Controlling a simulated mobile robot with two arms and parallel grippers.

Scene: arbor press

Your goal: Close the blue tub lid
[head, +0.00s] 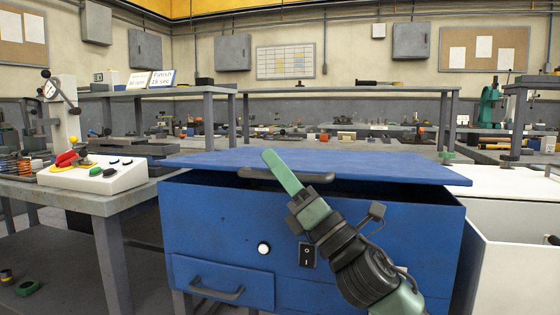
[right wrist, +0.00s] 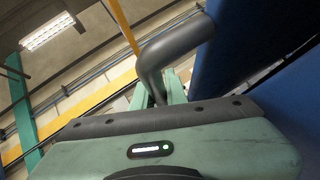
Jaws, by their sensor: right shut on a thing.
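The blue tub (head: 370,235) stands in front of me. Its blue lid (head: 380,164) is low and nearly flat, with a narrow dark gap between it and the tub's front wall. A dark bar handle (head: 318,177) runs along the lid's front edge. My right gripper (head: 275,168) is shut on this handle at the lid's front. In the right wrist view the grey handle (right wrist: 180,48) runs down between the green fingers, beside a blue panel (right wrist: 235,45). My left gripper is not in view.
A grey table (head: 90,200) on the left holds a control box (head: 95,175) with a red lever and buttons. A white open bin (head: 515,270) stands close on the right. The tub's front has a switch (head: 307,255), a round knob (head: 264,248) and a drawer handle (head: 216,291).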

